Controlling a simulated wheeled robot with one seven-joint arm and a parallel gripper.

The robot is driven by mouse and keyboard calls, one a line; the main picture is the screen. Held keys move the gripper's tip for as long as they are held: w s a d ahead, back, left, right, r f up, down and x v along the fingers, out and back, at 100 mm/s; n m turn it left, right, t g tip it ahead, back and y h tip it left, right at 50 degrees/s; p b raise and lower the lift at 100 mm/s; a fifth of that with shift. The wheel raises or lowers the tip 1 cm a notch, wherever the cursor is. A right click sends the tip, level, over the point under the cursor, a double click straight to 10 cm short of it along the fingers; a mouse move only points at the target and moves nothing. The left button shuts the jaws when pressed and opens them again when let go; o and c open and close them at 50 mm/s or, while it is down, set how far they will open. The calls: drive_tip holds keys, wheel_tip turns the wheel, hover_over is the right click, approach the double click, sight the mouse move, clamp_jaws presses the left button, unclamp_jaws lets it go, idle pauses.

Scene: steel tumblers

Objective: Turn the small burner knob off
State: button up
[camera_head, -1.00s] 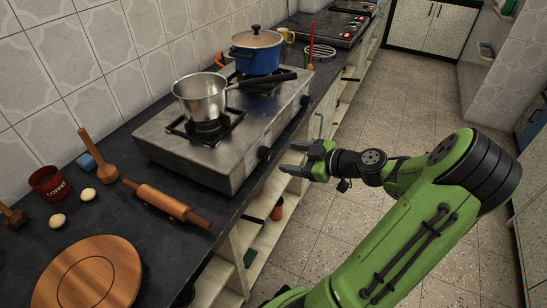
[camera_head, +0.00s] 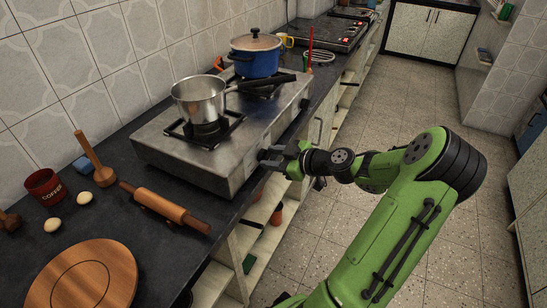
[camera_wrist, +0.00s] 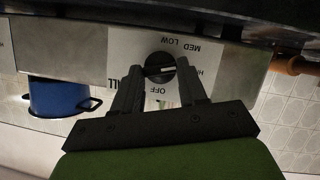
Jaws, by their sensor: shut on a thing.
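The small burner knob (camera_wrist: 157,67) is black and round on the stove's steel front panel (camera_wrist: 215,60). OFF, MED and LOW labels show around it, with part of another label at its right. Its pale mark lies roughly sideways in the wrist view, pointing to the right and away from OFF. My gripper (camera_wrist: 161,72) has a finger on each side of the knob and is shut on it. In the head view my gripper (camera_head: 270,156) is at the stove front and hides the knob.
A steel saucepan (camera_head: 199,100) stands on the near burner, its handle reaching over the stove. A blue pot (camera_head: 255,62) stands on the far burner. A rolling pin (camera_head: 163,206) lies on the counter (camera_head: 120,165) near the stove. The floor (camera_head: 380,110) beside the counter is clear.

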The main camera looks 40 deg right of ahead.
drive_tip(key=shift+r+p, duration=0.1)
drive_tip(key=shift+p, duration=0.2)
drive_tip(key=shift+d+r+m+y+p, duration=0.1)
drive_tip(key=shift+m+y+p, duration=0.6)
drive_tip(key=shift+m+p, duration=0.2)
drive_tip(key=m+p, duration=0.1)
drive_tip(key=m+g+y+p, duration=0.1)
drive_tip(key=p, duration=0.1)
drive_tip(key=shift+w+d+y, duration=0.1)
drive_tip(key=shift+d+y, duration=0.1)
drive_tip(key=shift+y, duration=0.1)
drive_tip(key=m+y+p, duration=0.1)
drive_tip(key=m+p, duration=0.1)
drive_tip(key=p, duration=0.1)
drive_tip(key=shift+d+m+y, duration=0.15)
drive_tip(key=shift+m+y, duration=0.25)
drive_tip(key=m, duration=0.1)
drive_tip(key=m+y+p, duration=0.1)
drive_tip(key=shift+w+d+f+m+p, duration=0.1)
drive_tip(key=shift+d+f+m+p, duration=0.05)
drive_tip(key=shift+f+m+p, duration=0.15)
drive_tip(key=m+y, duration=0.2)
drive_tip(key=m, duration=0.1)
drive_tip(key=shift+d+f+m, duration=0.1)
drive_tip(key=shift+f+m, duration=0.2)
drive_tip(key=shift+f+m+t+y+b, duration=0.15)
drive_tip(key=shift+m+t+y+b, duration=0.45)
drive_tip(key=shift+m, duration=0.9)
